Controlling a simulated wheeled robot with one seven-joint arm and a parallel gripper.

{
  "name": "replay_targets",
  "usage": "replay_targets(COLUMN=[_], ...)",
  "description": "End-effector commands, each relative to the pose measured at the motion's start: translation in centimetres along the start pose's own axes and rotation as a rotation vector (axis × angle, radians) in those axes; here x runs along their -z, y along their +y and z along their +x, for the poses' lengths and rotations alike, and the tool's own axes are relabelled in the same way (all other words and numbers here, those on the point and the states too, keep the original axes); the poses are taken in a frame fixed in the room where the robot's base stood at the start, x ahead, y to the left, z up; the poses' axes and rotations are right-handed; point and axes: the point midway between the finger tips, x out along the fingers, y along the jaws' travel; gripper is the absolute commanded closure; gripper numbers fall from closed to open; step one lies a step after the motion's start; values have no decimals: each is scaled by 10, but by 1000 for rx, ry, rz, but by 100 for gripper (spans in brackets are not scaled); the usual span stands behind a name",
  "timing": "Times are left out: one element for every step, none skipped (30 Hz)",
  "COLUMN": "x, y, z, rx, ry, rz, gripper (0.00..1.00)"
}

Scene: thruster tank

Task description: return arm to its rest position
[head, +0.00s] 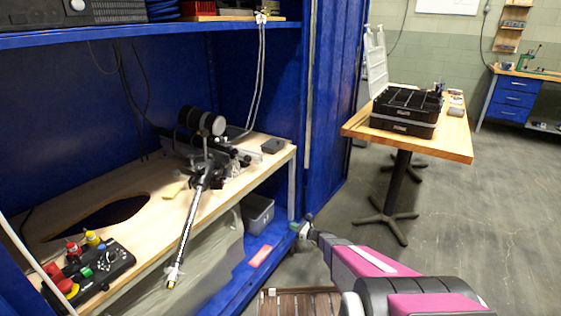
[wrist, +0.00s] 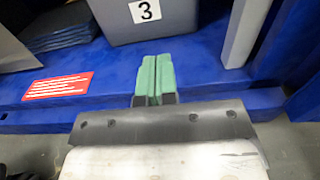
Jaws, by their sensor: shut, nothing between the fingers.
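My gripper (wrist: 154,80) shows in the wrist view with its two green fingertips pressed together and nothing between them. It points toward the low blue base ledge of the cabinet, in front of a grey bin marked 3 (wrist: 150,20). In the head view my gripper (head: 299,228) is small, at the end of my pink and black arm, which reaches from the bottom right toward the cabinet's lower right corner. The same grey bin (head: 258,212) stands under the wooden bench. I cannot tell whether the fingertips touch anything.
A blue cabinet (head: 250,95) holds a wooden bench (head: 105,185) with a thruster rig and a control box (head: 90,262). A red label (wrist: 58,87) is on the ledge. A table (head: 455,140) with a black case (head: 405,112) stands right. Open floor lies at right.

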Motion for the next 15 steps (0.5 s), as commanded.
replay_targets(x=[-8, -13, -21, -28, -35, -45, -53, -61, -71, -79, -87, -96, -104, -112, -120], y=[6, 11, 18, 24, 31, 41, 49, 58, 69, 77, 85, 97, 105, 113, 123], z=[-1, -2, -2, -3, -5, -7, -9, -12, -16, -20, -24, -30, -35, -41, -50], rx=[-17, -32, -57, -79, -105, -145, -177, -212, -259, -296, -334, -387, -428, -470, -527], ry=[12, 23, 41, 58, 77, 106, 128, 152, 184, 207, 231, 264, 288, 313, 346], rz=[-24, -44, -80, -112, -147, -202, -247, -293, -356, -406, -456, -523, -576, -628, -698], gripper=[100, 100, 100, 100, 100, 100, 100, 100, 100, 100, 100, 100, 100, 100, 100])
